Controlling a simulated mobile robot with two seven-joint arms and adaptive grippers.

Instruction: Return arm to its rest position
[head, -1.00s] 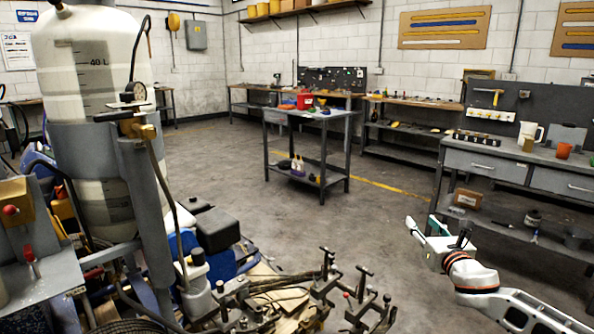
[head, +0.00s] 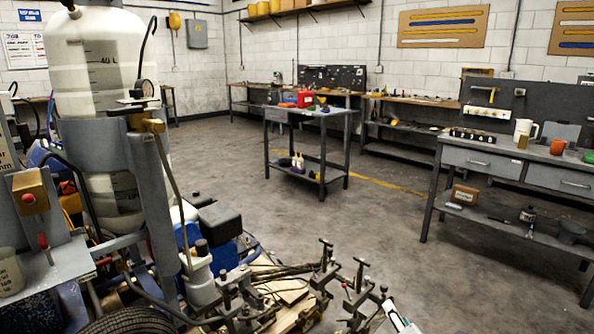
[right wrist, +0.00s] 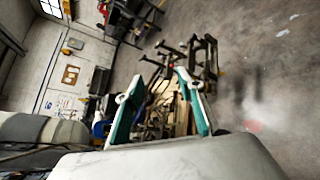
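My right gripper (head: 402,321) shows only as a small white and green tip at the bottom edge of the head view, right of the machine's clamps. In the right wrist view its two green-and-white fingers (right wrist: 160,76) stand apart with nothing held between them. Beyond the fingers are the dark clamps and wooden pieces of the line striper, apparently not touched. The line striper, with its white tank (head: 100,65), fills the left of the head view. My left arm and gripper are not in view.
Metal clamps (head: 325,275) rise at the front of the striper, close to my right gripper. A workbench (head: 480,160) stands at the right, and a small grey table (head: 310,112) stands mid-room. The concrete floor (head: 390,235) between them is clear.

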